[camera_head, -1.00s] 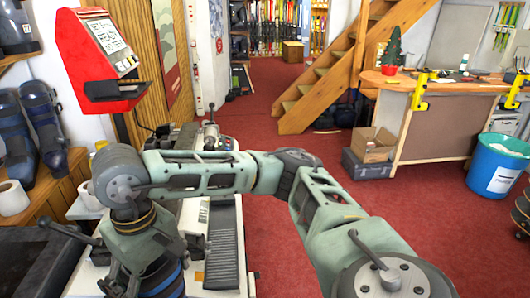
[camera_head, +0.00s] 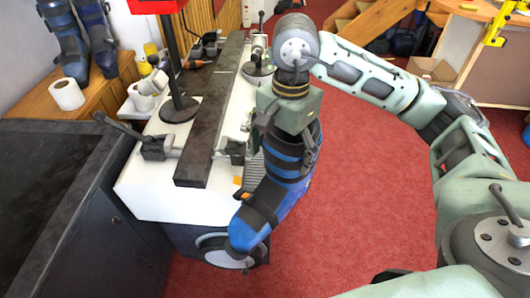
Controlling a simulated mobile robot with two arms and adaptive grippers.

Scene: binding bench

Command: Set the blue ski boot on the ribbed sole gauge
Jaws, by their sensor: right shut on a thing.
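The blue ski boot (camera_head: 284,172) has black straps and hangs from my right gripper (camera_head: 288,122). The gripper is shut on the boot's upper cuff; its fingertips are mostly hidden. The boot's toe points toward the viewer and lower left, over the front edge of the white bench. The ribbed sole gauge (camera_head: 254,172) is a dark ribbed strip on the bench, mostly hidden behind the boot. I cannot tell whether the boot touches it. My left gripper is not in view.
A long dark bar (camera_head: 212,115) lies along the white bench (camera_head: 150,190). A black stand (camera_head: 179,106) and clamp handles stand beside it. Other blue boots (camera_head: 68,40) and a paper roll (camera_head: 67,94) are on a wooden shelf at left. Red floor is clear at right.

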